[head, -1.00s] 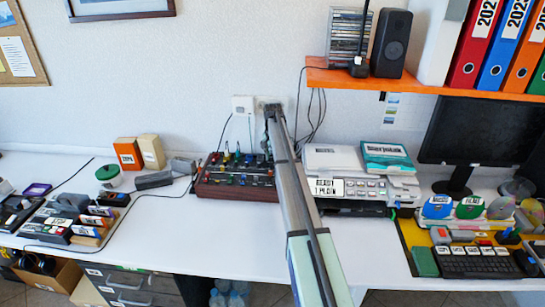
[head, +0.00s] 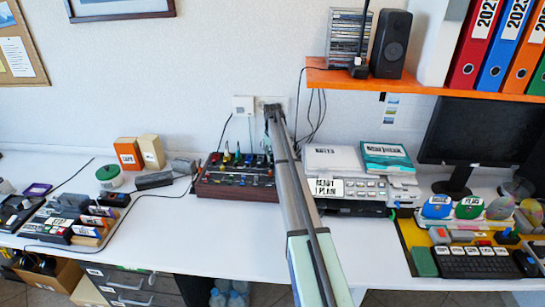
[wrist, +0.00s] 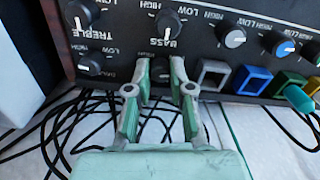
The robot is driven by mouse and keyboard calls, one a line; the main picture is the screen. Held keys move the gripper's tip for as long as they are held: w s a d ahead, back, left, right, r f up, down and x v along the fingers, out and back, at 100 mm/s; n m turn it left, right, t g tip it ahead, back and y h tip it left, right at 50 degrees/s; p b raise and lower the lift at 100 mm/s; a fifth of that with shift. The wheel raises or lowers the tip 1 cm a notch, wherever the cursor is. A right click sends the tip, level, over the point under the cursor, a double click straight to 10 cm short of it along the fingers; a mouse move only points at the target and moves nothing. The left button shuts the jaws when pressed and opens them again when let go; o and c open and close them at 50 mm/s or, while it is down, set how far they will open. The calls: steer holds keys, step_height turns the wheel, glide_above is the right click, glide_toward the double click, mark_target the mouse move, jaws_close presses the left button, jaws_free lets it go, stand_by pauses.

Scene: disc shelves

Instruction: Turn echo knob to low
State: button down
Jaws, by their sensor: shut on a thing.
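The dark control box (head: 235,190) with the knobs stands on the white desk against the wall, left of my arm in the head view. In the wrist view its black panel (wrist: 120,15) shows upside down, with white-pointer knobs marked treble (wrist: 80,25) and bass (wrist: 168,25). My gripper (wrist: 160,72) is at the panel edge, its two fingers closed on a small dark knob below the bass knob. The fingers hide most of this knob, and I cannot read its name or see its pointer. Part of a "high" label shows just above it. My arm hides the gripper in the head view.
Black cables (wrist: 60,125) lie loose on the desk near the panel. Coloured switch frames (wrist: 253,79) line the panel edge right of my gripper. A printer (head: 365,190) stands right of my arm, and an orange shelf (head: 420,85) hangs above it.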

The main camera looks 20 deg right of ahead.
mark_target(272, 157)
steer(key=c, duration=1)
jaws_free()
steer(key=shift+c, duration=0.2)
step_height(272, 157, up, 12)
